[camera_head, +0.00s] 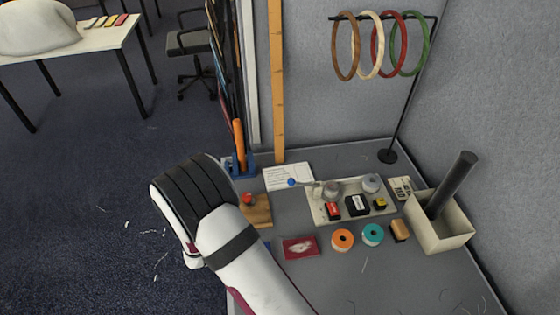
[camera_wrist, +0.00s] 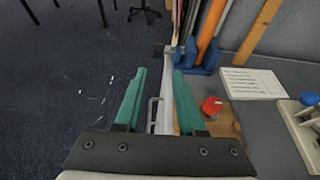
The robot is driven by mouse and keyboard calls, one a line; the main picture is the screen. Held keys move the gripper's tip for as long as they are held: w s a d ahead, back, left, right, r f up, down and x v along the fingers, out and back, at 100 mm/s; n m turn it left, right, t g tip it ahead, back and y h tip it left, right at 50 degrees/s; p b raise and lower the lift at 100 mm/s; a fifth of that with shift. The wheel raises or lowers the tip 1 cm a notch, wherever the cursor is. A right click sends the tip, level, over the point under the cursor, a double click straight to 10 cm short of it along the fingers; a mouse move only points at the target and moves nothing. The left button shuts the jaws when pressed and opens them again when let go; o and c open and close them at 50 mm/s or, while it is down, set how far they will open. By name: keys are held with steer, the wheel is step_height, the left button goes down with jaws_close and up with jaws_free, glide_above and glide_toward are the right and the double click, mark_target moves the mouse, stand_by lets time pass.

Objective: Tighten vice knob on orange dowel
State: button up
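The blue vice (camera_head: 243,165) stands at the table's far left corner, and it also shows in the wrist view (camera_wrist: 203,62). The orange dowel (camera_head: 239,140) rises from it, leaning slightly; its lower part shows in the wrist view (camera_wrist: 210,25). In the head view my wrist hides the fingers.
A wooden block (camera_head: 259,215) with a red knob (camera_head: 248,198) is close right of my gripper. A white card (camera_head: 288,177), a tray (camera_head: 322,211) with small items and tape rolls (camera_head: 342,240) lie farther right. Left of the table edge is open floor.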

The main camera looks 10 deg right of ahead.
steer(key=s+d+r+m+g+h, duration=0.1)
steer(key=d+r+m+h, duration=0.3)
steer(key=d, duration=0.5)
steer(key=s+d+r+m+g+h, duration=0.1)
steer(key=d+r+m+h, duration=0.3)
steer(key=d+m, duration=0.5)
step_height(320, 180, up, 3)
steer(key=shift+s+f+g, duration=0.1)
steer(key=shift+s+g, duration=0.3)
steer(key=shift+s, duration=0.15)
steer(key=w+a+f+n+t+y, duration=0.1)
steer(key=w+a+f+n+y, duration=0.1)
steer(key=a+f+n+y, duration=0.5)
steer(key=w+a+f+n+t+y, duration=0.15)
steer(key=a+f+n, duration=0.35)
steer(key=a, duration=0.6)
steer(key=shift+n+h, duration=0.25)
steer(key=shift+n, duration=0.25)
steer(key=x, duration=1)
steer(key=r+x, duration=0.1)
steer(key=x, duration=0.4)
steer(key=shift+w+a, duration=0.1)
steer(key=shift+w, duration=0.25)
